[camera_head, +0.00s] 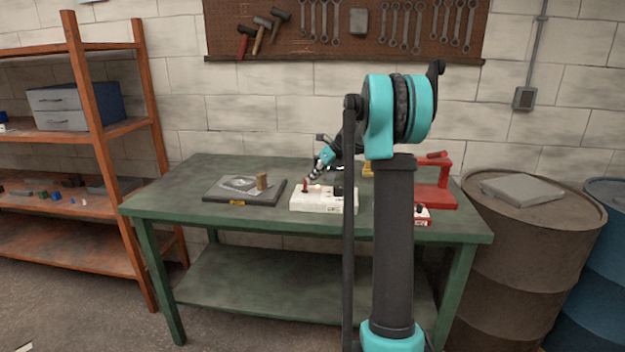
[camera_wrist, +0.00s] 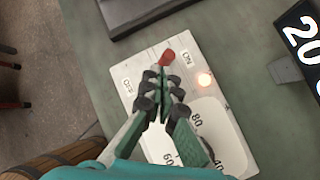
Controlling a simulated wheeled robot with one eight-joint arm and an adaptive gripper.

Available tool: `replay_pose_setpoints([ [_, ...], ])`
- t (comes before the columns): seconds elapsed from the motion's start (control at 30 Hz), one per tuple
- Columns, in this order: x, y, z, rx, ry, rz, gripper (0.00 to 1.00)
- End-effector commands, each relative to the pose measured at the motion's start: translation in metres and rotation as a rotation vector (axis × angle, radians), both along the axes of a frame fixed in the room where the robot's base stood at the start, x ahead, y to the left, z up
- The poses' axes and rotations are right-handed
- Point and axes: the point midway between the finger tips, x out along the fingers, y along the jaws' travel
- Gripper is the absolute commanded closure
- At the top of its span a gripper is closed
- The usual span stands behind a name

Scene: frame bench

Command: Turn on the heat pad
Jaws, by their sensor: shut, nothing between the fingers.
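The white control box (camera_head: 322,203) stands on the green bench; it also shows in the wrist view (camera_wrist: 150,62). It has a red switch lever (camera_wrist: 167,56) between the OFF and ON labels, with its red end close to ON. A round lamp (camera_wrist: 204,79) beside ON glows pale orange. A numbered dial is partly hidden by my gripper. The dark flat pad (camera_head: 223,196) lies left of the box, bearing a grey piece and a small wooden block. My gripper (camera_wrist: 164,84) is shut and empty over the box, its fingertips just below the lever; contact is unclear.
A black display with white digits (camera_wrist: 303,45) stands right of the box in the wrist view. A red tool (camera_head: 434,188) sits at the bench's right. An orange shelf (camera_head: 100,120) stands left and barrels (camera_head: 530,235) stand right. The bench's left end is bare.

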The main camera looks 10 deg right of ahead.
Motion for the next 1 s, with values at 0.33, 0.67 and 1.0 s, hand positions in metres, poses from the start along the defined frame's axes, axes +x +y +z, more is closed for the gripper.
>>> replay_pose_setpoints([
  [0.33,0.000,0.000,0.011,0.000,-0.002,0.000,1.00],
  [0.67,0.000,0.000,0.016,0.000,-0.002,0.000,1.00],
  [1.0,-0.009,-0.012,0.021,-0.001,-0.002,0.001,1.00],
])
